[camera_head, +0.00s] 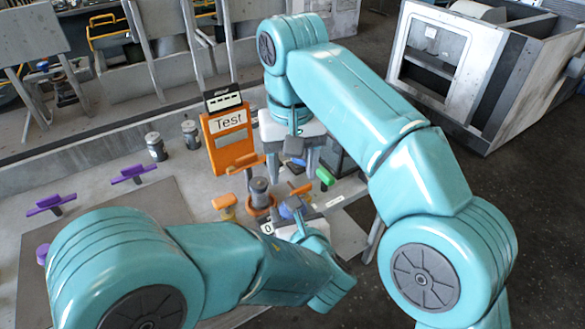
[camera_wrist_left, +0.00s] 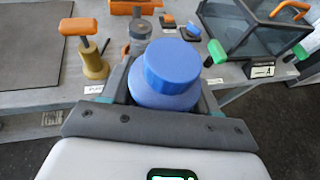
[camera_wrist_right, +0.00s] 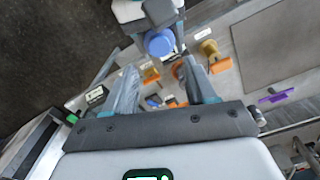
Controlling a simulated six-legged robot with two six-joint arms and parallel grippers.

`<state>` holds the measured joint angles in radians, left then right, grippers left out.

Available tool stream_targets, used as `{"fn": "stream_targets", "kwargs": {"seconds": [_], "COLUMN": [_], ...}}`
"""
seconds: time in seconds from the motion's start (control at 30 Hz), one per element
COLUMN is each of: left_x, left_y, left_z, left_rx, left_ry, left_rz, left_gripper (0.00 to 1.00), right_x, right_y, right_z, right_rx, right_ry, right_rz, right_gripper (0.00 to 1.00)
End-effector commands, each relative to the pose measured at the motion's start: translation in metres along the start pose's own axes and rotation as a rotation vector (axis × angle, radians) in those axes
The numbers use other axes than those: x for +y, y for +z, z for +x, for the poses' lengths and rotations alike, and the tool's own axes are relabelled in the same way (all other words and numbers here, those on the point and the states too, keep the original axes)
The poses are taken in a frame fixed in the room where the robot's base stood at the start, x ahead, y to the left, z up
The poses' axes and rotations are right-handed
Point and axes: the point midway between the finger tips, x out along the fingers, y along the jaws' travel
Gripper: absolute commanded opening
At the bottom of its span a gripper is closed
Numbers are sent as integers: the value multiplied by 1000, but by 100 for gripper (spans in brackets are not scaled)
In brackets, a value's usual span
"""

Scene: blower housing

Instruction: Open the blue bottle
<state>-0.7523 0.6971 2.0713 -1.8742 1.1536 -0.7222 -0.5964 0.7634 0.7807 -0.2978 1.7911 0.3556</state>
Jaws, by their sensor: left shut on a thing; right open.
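The blue bottle (camera_wrist_left: 160,98) stands upright between the fingers of my left gripper (camera_wrist_left: 163,92), which is shut on its body. Its wide blue cap (camera_wrist_left: 172,66) sits on top, clear of those fingers. The bottle also shows, small and partly covered, in the head view (camera_head: 290,207), and from above in the right wrist view (camera_wrist_right: 158,42). My right gripper (camera_head: 291,166) points down in the head view, above and behind the bottle. Its fingers are apart and empty; in the right wrist view (camera_wrist_right: 163,80) the bottle appears beyond them, not between them.
An orange "Test" panel (camera_head: 228,138) stands behind the bottle. A grey cylinder (camera_head: 259,192) and a yellow post with an orange handle (camera_wrist_left: 92,55) are close by. A dark clear-sided box (camera_wrist_left: 262,22) has orange and green handles. Purple handles (camera_head: 132,173) lie left on the table.

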Motion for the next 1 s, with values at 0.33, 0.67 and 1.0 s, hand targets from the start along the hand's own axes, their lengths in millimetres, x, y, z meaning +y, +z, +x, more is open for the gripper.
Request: {"fn": "stream_targets", "kwargs": {"seconds": [0.33, 0.67, 1.0], "left_x": [0, 0, 0], "left_y": [0, 0, 0], "left_z": [0, 0, 0], "left_rx": [-1, -1, -1], "left_ry": [0, 0, 0], "left_rz": [-1, -1, -1], "left_gripper": [0, 0, 0], "right_x": [1, 1, 1], "right_y": [1, 0, 0], "right_z": [36, 75, 78], "right_rx": [-5, -2, 0], "right_ry": [4, 2, 2], "right_rz": [47, 47, 47], "right_gripper": [56, 56, 43]}}
